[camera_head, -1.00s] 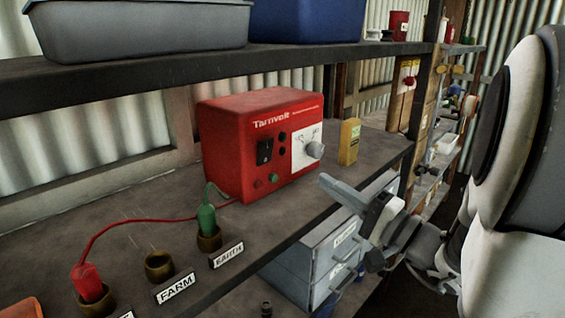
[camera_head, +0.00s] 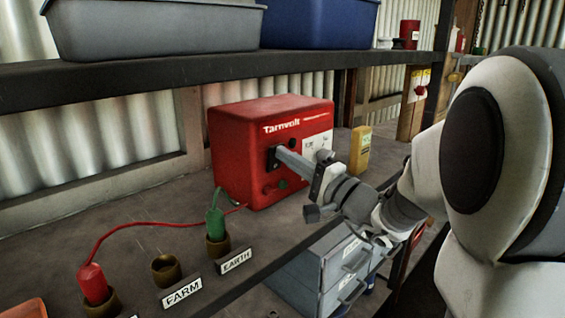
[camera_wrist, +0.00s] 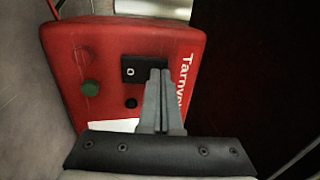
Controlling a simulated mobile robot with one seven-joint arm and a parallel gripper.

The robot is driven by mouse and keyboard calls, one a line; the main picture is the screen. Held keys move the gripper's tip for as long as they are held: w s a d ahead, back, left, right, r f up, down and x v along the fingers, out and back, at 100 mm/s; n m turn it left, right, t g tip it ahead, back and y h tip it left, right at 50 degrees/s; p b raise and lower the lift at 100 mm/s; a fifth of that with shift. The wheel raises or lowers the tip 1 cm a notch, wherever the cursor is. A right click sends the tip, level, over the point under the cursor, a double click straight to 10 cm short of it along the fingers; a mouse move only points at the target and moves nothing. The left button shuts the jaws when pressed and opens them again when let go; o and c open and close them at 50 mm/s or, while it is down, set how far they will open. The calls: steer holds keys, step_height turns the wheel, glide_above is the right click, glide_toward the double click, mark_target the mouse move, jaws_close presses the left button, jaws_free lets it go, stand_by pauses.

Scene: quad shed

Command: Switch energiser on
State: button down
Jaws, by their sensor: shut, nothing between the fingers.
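The energiser is a red box (camera_head: 235,160) marked "Tarnvolt" on the shelf. Its black rocker switch (camera_wrist: 132,70) shows a white "O" mark in the wrist view; in the head view my fingers mostly cover it. My gripper (camera_head: 281,153) is shut and empty, its fingertips at the switch. In the wrist view the gripper (camera_wrist: 158,74) tips overlap the switch's right part. I cannot tell whether they touch it. A green lead plug (camera_head: 215,223) stands in the EARTH socket, and a red plug (camera_head: 93,283) stands in a socket at the lower left.
An empty brass socket (camera_head: 166,270) stands behind the FARM label. A yellow box (camera_head: 361,149) stands right of the energiser. Grey drawers (camera_head: 335,265) sit below the shelf. A grey tub (camera_head: 150,30) and blue tub (camera_head: 315,22) rest on the upper shelf.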

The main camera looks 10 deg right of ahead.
steer(key=shift+r, duration=0.1)
steer(key=shift+w+a+g+h+p, duration=0.15)
steer(key=shift+w+g+h+p, duration=0.15)
steer(key=shift+p, duration=0.2)
steer(key=shift+s, duration=0.1)
